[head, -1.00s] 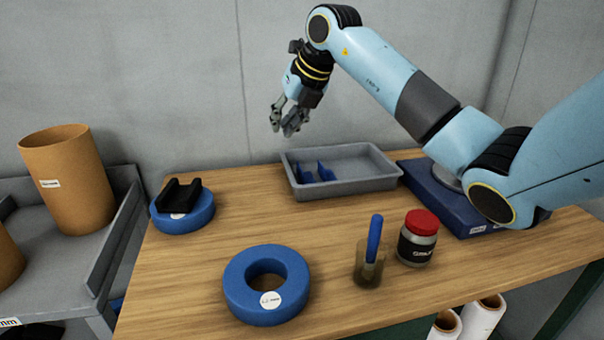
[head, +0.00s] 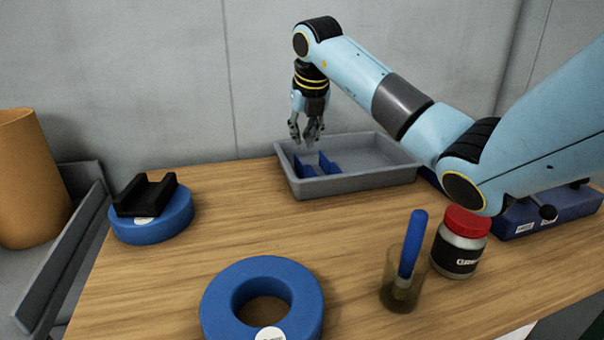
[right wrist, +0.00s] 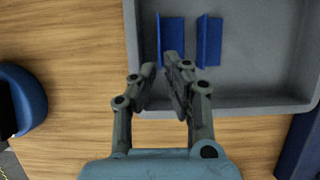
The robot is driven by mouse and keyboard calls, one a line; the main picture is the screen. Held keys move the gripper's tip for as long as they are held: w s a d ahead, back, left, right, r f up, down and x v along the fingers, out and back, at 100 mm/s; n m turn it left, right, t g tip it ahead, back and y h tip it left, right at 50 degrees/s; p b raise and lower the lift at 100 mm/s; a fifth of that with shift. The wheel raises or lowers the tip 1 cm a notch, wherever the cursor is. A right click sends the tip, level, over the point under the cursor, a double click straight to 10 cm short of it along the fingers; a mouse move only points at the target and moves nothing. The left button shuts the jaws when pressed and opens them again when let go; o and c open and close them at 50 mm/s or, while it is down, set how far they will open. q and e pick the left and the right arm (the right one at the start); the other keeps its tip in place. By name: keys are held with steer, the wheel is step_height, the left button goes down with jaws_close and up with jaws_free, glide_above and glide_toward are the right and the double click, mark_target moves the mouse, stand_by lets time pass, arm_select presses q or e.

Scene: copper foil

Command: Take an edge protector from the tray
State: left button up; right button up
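The grey tray (head: 375,181) stands at the back of the wooden table. Two blue edge protectors lie in its left part: a left one (head: 304,167) and a right one (head: 328,164). In the right wrist view the left protector (right wrist: 172,30) and the right protector (right wrist: 209,40) stand side by side with a gap between them. My right gripper (head: 306,140) points down above the tray's left part, apart from the protectors. Its fingers (right wrist: 163,80) are parted and empty, and they hide the lower part of the left protector. My left gripper is not in view.
A blue ring with a black cradle (head: 146,196) on it sits at the left. Another blue ring (head: 225,300) lies in front. A cup with a blue-handled brush (head: 410,245) and a red-lidded jar (head: 461,240) stand front right. The tray's right part is empty.

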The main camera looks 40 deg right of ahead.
mark_target(299, 160)
steer(key=x, duration=0.7)
steer(key=shift+w+d+f, duration=0.15)
steer(key=shift+w+f, duration=0.1)
steer(key=shift+w, duration=0.15)
jaws_close()
steer(key=shift+r, duration=0.2)
